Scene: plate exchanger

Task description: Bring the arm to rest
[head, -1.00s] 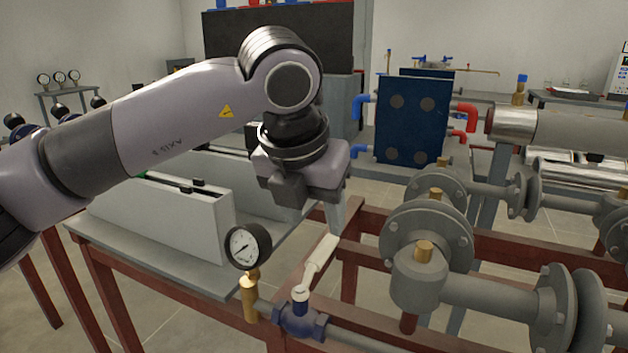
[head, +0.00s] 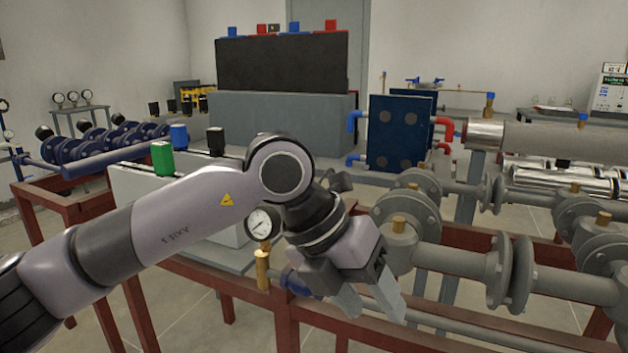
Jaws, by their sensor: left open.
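My left arm comes in from the lower left and bends at its elbow in the middle of the head view. Its gripper (head: 372,300) points down and to the right, with its two fingers apart and nothing seen between them. It hangs in front of the grey pipe and beside the grey flanged valve (head: 407,222). The gripper hides most of the blue valve (head: 297,281) and its handle. A pressure gauge (head: 263,224) on a brass fitting (head: 262,268) stands just left of the gripper. My right gripper is not in view.
A red-brown frame (head: 283,322) carries the grey pipes and flanges (head: 512,270) at the right. A blue plate exchanger (head: 398,135) stands behind. A green-capped item (head: 163,158) and white panels lie behind my arm. Free floor (head: 190,318) shows below.

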